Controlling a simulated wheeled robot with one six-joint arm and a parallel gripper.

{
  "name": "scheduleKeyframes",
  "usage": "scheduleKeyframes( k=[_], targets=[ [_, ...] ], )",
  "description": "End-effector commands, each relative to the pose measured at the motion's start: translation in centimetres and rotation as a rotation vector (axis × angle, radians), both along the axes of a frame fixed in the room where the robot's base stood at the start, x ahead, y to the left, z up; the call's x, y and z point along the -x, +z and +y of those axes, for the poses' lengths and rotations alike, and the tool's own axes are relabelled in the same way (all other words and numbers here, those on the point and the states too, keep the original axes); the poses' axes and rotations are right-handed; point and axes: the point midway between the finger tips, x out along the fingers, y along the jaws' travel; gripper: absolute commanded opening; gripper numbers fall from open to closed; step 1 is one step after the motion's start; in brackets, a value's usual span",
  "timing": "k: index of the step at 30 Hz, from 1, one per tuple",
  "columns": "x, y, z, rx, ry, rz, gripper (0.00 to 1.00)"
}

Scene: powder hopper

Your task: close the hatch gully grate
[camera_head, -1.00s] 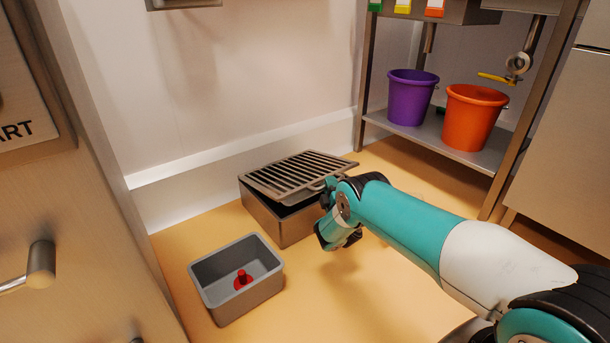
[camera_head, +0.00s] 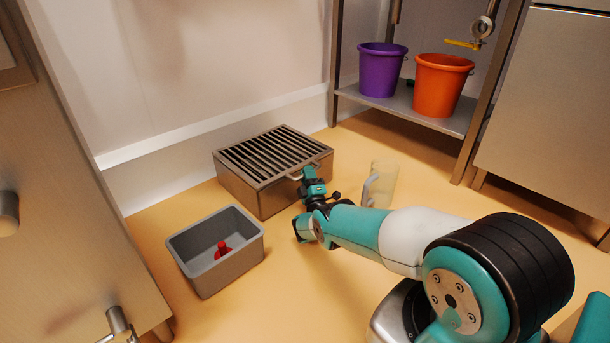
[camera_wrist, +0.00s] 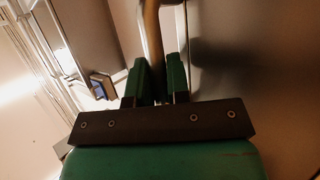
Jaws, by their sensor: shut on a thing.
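The gully grate (camera_head: 268,152) is a slatted metal lid. It lies flat on top of the steel gully box (camera_head: 235,186), with no gap that I can make out. My gripper (camera_head: 306,177) is at the box's front right edge, where the grate's handle (camera_head: 297,173) sticks out. In the wrist view my gripper (camera_wrist: 158,80) has its two green fingers on either side of a brownish bar, the handle (camera_wrist: 152,40). The fingers are shut on it. The far end of the handle is out of the wrist view.
A clear jug (camera_head: 380,184) stands on the floor right of the box. Purple (camera_head: 382,70) and orange (camera_head: 441,86) buckets sit on a low shelf (camera_head: 430,115).

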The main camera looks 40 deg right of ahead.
Motion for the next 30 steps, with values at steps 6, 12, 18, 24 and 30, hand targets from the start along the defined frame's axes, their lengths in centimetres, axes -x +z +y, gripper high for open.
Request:
scheduleKeyframes(
  k=[6,12,18,24,30],
  targets=[
    [0.0,-0.8,0.4,-0.014,0.005,0.014,0.24],
    [0.1,-0.7,0.1,-0.012,0.001,0.013,0.41],
    [0.1,-0.6,0.1,-0.01,0.001,0.01,0.41],
    [1.0,-1.0,0.4,-0.012,0.0,0.014,0.41],
    [4.2,-0.5,1.6,-0.01,0.0,0.016,0.41]
  ],
)
